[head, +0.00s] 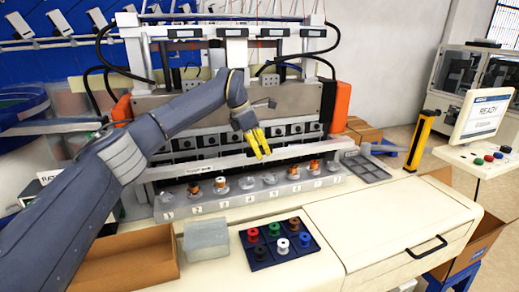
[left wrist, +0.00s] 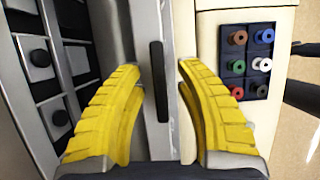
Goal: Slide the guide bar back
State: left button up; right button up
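The guide bar (head: 315,149) is a long pale metal rail across the front of the machine, above the row of numbered spool seats. In the left wrist view the bar (left wrist: 163,135) runs upright in the picture, with a black grip piece (left wrist: 158,80) on it. My left gripper (head: 259,151) is at the middle of the bar in the head view. Its yellow fingers (left wrist: 160,68) are spread, one on each side of the bar and black piece, with gaps visible. I cannot tell how deep the fingers reach. My right gripper is not in view.
Spools stand on some seats of the numbered strip (head: 232,203) below the bar. A blue tray (head: 254,252) of coloured spools, a clear grey box (head: 206,240) and a brown open box (head: 128,262) are in front. A grey tray (head: 367,170) lies right; the white top (head: 390,215) is clear.

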pick_arm(q)
grip_shut()
jog(key=shift+a, duration=0.1)
dwell(0.4)
